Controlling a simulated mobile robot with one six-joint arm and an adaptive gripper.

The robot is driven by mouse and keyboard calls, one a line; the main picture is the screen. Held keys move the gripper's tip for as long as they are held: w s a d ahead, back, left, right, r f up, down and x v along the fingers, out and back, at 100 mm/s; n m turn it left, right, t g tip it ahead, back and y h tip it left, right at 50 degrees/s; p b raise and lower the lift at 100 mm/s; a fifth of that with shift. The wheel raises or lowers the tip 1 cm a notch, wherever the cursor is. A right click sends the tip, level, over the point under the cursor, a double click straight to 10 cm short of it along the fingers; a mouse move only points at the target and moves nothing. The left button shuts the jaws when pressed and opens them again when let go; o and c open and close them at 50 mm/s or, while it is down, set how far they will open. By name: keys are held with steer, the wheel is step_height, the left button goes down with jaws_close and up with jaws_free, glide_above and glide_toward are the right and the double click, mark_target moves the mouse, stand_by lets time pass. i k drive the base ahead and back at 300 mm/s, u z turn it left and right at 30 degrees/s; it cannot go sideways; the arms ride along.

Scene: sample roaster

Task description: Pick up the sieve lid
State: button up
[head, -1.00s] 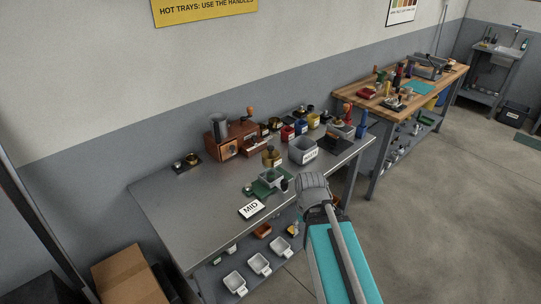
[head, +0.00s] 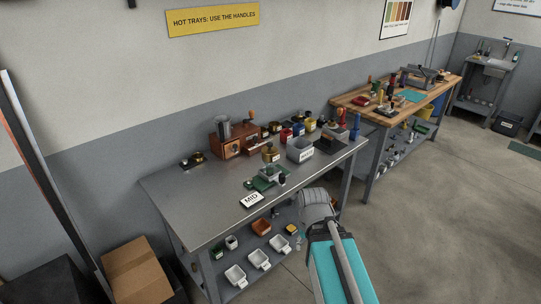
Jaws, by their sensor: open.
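A round brass-coloured piece (head: 270,153) with a small knob-like top stands near the middle of the steel table (head: 205,207). It may be the sieve with its lid, but it is too small to tell. A green device (head: 264,173) stands in front of it, with a dark knob at its right. My gripper is not in view. Part of my arm, a grey joint and a teal link, shows at the lower right, in front of the table's front edge.
A white MID card (head: 251,200) lies in front of the green device. White trays (head: 258,259) sit on the lower shelf. The table's left part is mostly clear.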

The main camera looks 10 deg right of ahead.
mark_target(269, 150)
steer(key=z, duration=1.3)
steer(key=i, duration=1.05)
steer(key=u, duration=1.25)
